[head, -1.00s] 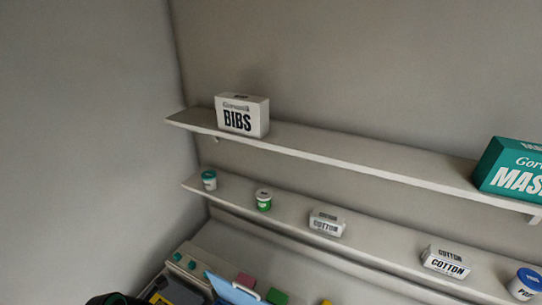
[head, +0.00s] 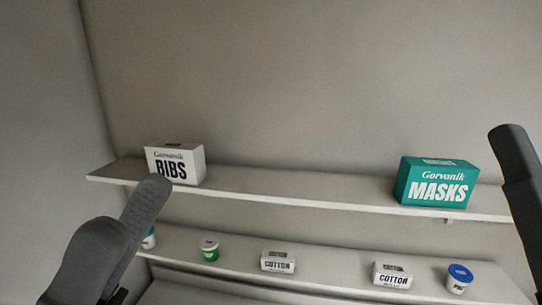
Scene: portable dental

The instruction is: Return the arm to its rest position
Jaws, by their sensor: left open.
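My left gripper (head: 127,206) is raised at the lower left of the head view, close to the camera. Its dark grey fingers point up and to the right, one partly overlapping the other. They look open, and nothing shows between them. They cover part of the two shelves in the picture. A dark grey finger-like part of mine (head: 520,190) shows at the right edge, cut off by the frame. It seems to belong to my right gripper, and its jaws cannot be judged.
An upper shelf (head: 300,202) holds a white BIBS box (head: 176,165) and a teal MASKS box (head: 436,184). A lower shelf (head: 330,272) holds a green-labelled jar (head: 210,250), two COTTON boxes (head: 278,262) (head: 393,276), a blue-lidded jar (head: 459,279) and a partly hidden teal-lidded jar (head: 149,239).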

